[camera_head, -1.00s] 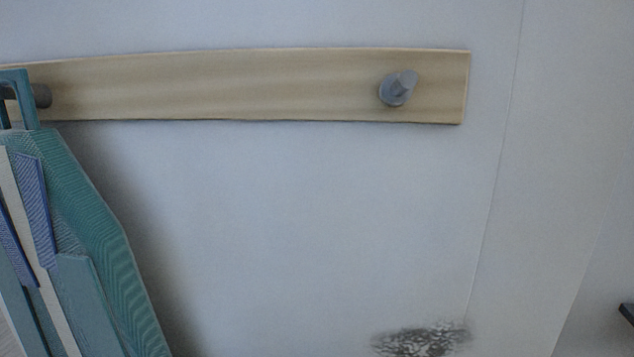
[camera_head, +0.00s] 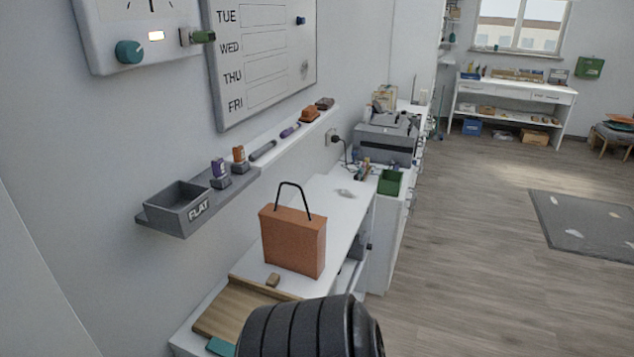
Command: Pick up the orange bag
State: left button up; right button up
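The orange bag (camera_head: 293,240) stands upright on a white desk (camera_head: 342,205) along the left wall. Its thin black handle (camera_head: 294,191) loops up above the top. A black ribbed part, likely of my own arm, shows at the bottom centre, in front of the desk's near end and apart from the bag. Neither of my grippers can be seen.
A grey wall tray (camera_head: 178,208) is at left.

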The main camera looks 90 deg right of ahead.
aim_at(295, 240)
jog(key=z, duration=2.55)
jog(key=i+l+u, duration=0.1)
jog(key=u, duration=0.3)
jog(key=l+u, duration=0.15)
jog(key=u, duration=0.25)
jog(key=i+l+u, duration=0.1)
jog(key=u, duration=0.3)
jog(key=l+u, duration=0.2)
jog(key=l, duration=0.5)
jog(key=i+l+u, duration=0.1)
jog(key=l+u, duration=0.15)
jog(key=l, duration=0.5)
jog(key=l+u, duration=0.2)
jog(key=l, duration=0.5)
jog(key=k+l+u, duration=0.25)
jog(key=l, duration=0.45)
jog(key=i, duration=0.1)
